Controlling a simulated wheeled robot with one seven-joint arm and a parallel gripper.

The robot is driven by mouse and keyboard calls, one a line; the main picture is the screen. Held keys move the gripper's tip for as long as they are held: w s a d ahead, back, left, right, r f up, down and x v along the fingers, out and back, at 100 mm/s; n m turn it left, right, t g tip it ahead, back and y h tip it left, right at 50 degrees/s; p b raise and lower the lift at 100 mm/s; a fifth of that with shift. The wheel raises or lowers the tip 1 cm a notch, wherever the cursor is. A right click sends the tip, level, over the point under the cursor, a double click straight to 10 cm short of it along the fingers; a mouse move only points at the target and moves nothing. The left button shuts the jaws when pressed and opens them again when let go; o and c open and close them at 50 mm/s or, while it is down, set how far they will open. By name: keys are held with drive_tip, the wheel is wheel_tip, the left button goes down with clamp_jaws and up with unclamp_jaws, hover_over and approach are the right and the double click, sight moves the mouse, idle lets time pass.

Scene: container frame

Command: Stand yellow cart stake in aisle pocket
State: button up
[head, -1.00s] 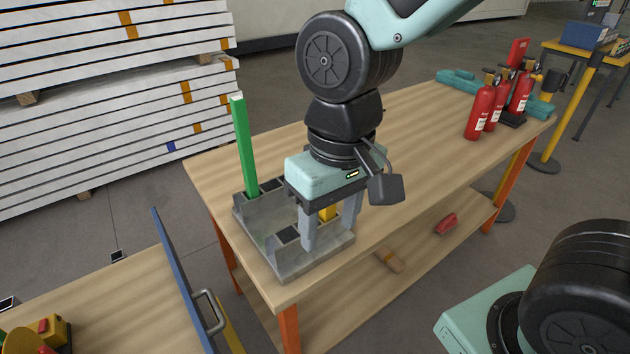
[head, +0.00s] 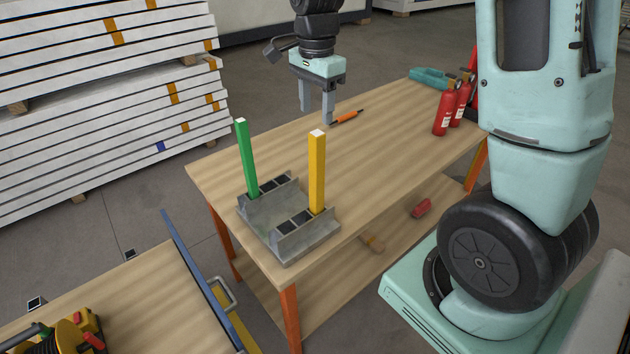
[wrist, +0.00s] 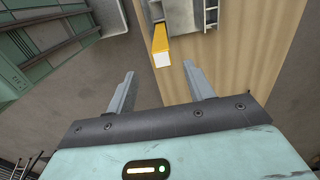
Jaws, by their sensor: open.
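The yellow cart stake (head: 317,172) stands upright in a pocket of the grey metal container frame (head: 272,212), on its right side. A green stake (head: 247,158) stands upright in a pocket on the frame's far left side. Other dark pockets in the frame are empty. My gripper (head: 317,115) is open and empty, behind and above the yellow stake and apart from it. In the wrist view the yellow stake's pale top (wrist: 162,58) shows beyond my open fingers, near the top edge.
The wooden table (head: 390,125) bears the frame. An orange-handled tool (head: 347,117) lies behind it. Red fire extinguishers (head: 444,112) and a teal case (head: 431,77) stand at the far right. A blue-edged panel (head: 195,270) and second table are at the front left. Open tabletop lies between.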

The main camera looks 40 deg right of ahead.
sight(317, 147)
wheel_tip(317, 147, down, 6)
drive_tip(key=shift+r+p, duration=0.25)
drive_tip(key=shift+p, duration=0.3)
drive_tip(key=shift+w+d+f+p, duration=0.15)
drive_tip(key=shift+f+p, duration=0.4)
drive_tip(key=shift+f, duration=0.75)
drive_tip(key=shift+s+d+f+p, duration=0.1)
drive_tip(key=shift+f+p, duration=0.45)
drive_tip(key=shift+f, duration=0.75)
clamp_jaws()
